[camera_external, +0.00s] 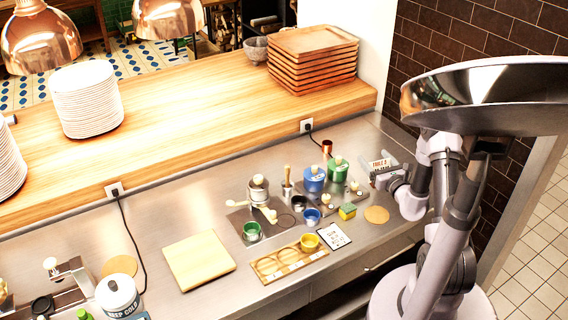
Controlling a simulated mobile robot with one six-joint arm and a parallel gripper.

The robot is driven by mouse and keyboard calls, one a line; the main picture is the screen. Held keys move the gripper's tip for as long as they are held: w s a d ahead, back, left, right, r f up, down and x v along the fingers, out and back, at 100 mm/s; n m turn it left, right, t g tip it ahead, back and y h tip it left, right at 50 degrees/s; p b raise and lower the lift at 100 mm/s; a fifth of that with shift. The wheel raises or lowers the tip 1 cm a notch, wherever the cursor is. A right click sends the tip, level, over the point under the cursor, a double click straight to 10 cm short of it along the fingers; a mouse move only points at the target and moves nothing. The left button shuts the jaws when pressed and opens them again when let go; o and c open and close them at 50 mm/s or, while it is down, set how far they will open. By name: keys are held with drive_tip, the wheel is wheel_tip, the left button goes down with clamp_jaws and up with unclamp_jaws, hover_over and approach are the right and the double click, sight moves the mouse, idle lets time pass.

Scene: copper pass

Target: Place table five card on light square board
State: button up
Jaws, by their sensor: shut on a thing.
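The table five card (380,164) is a small white card with dark lettering at the right end of the steel counter. My gripper (375,179) is shut on the card, whose printed face shows just above the fingers. The exact grip point is too small to make out. The light square board (198,261) is pale wood and lies flat and bare on the counter, well to the left of my gripper.
Between them stand a blue canister (314,180), a green canister (338,168), a sponge (347,211), a printed sheet (334,236) and a wooden holder (289,263) with a yellow cup (309,243). A white tub (117,296) is left of the board.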

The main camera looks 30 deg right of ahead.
drive_tip(key=shift+s+a, duration=0.25)
drive_tip(key=shift+s, duration=0.25)
wheel_tip(320, 180, up, 9)
drive_tip(key=w+a+n+g+y, duration=0.1)
drive_tip(key=a+n+y, duration=0.25)
drive_tip(key=a, duration=0.65)
drive_tip(key=w+a+n+y+p, duration=0.15)
drive_tip(key=a+y, duration=0.35)
drive_tip(key=a, duration=0.6)
drive_tip(key=w+a+n+g+y, duration=0.1)
drive_tip(key=w+a+n+y, duration=0.2)
drive_tip(key=a, duration=0.7)
drive_tip(key=s+a+n+g+y, duration=0.4)
drive_tip(key=s+a, duration=0.3)
drive_tip(key=a, duration=0.6)
drive_tip(key=s+a+n+g+y, duration=0.45)
drive_tip(key=s+a, duration=0.35)
drive_tip(key=a, duration=0.5)
drive_tip(key=b, duration=0.1)
hover_over(183, 258)
wheel_tip(183, 258, down, 8)
drive_tip(key=r, duration=0.1)
drive_tip(key=shift+m, duration=0.45)
wheel_tip(183, 258, down, 4)
drive_tip(key=shift+w+b, duration=0.1)
drive_tip(key=shift+b, duration=1)
drive_tip(key=shift+r, duration=0.15)
